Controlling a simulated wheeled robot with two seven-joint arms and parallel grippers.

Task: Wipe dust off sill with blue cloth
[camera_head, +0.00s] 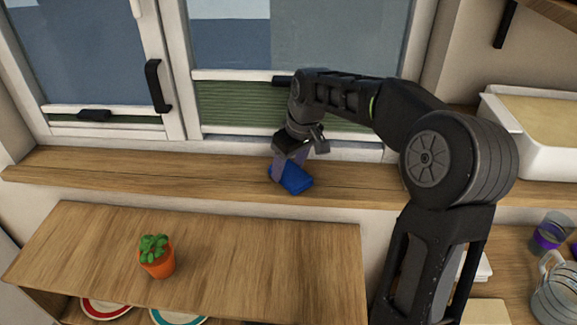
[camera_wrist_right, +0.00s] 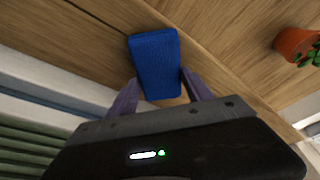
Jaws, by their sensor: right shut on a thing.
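The blue cloth (camera_head: 292,179) is a folded, block-like pad on the wooden window sill (camera_head: 140,173), below the window. My right gripper (camera_head: 288,170) reaches down to the sill and is shut on the cloth. In the right wrist view the cloth (camera_wrist_right: 155,62) sits between the two purple-grey fingers of the gripper (camera_wrist_right: 160,92). The cloth appears to touch the sill. No dust can be made out on the visible sill. My left gripper is not in view.
A potted plant (camera_head: 157,258) stands on a wooden shelf unit (camera_head: 270,260) in front of the sill. The window handle (camera_head: 158,86) hangs above the sill. A white tray (camera_head: 545,140) and a glass jug (camera_head: 556,292) are at the right. The sill's left part is clear.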

